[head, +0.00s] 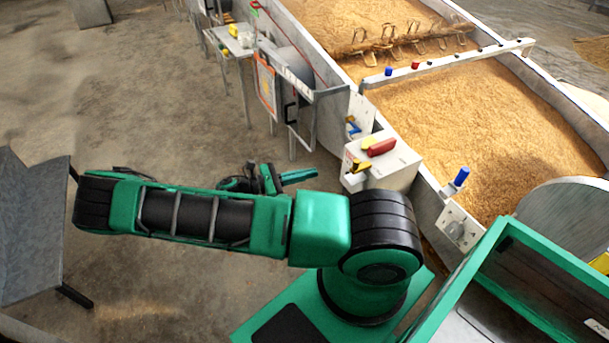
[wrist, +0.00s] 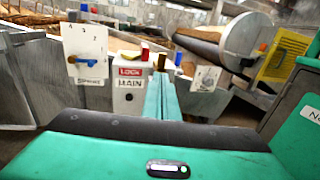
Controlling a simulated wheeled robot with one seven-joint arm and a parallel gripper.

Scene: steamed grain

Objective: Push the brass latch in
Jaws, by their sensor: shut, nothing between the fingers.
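The brass latch (head: 359,165) sticks out from the near-left face of a white box (head: 392,168) on the grain trough's side. In the wrist view a brass-coloured piece, likely the latch (wrist: 161,61), shows just beyond my fingertips on the box labelled LOCK and MAIN. My gripper (head: 315,173) is shut and empty, its green fingers pointing at the box. In the head view there is a gap between the tips and the latch. In the wrist view the fingers (wrist: 161,76) cover part of the box front, and I cannot judge the gap there.
A red handle (head: 381,147) and a yellow piece (head: 368,142) sit on top of the box. A blue lever (wrist: 88,61) on a numbered plate is left of it in the wrist view. A long trough of grain (head: 480,110) lies behind. Open floor (head: 150,100) is at left.

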